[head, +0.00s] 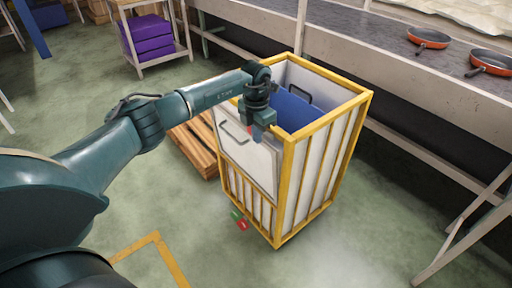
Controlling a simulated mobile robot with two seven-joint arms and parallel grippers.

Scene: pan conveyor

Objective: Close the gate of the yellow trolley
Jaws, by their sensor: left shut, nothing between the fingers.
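The yellow trolley (288,188) stands upright on the floor in the middle of the head view. It has yellow bars, pale side panels and an open top. I cannot tell whether the gate is fully flush with the frame. My left gripper (258,132) is shut and empty, pointing down at the gate's upper edge; contact is unclear. A blue thing (291,110) with a dark handle shows inside the trolley. My right gripper is not in view.
A wooden pallet (196,146) lies on the floor left of the trolley. A grey conveyor (352,60) with orange pans (428,38) runs behind it. A stand with purple stacks (149,37) is at the back left. Small red and green pieces (240,222) lie near the trolley's base.

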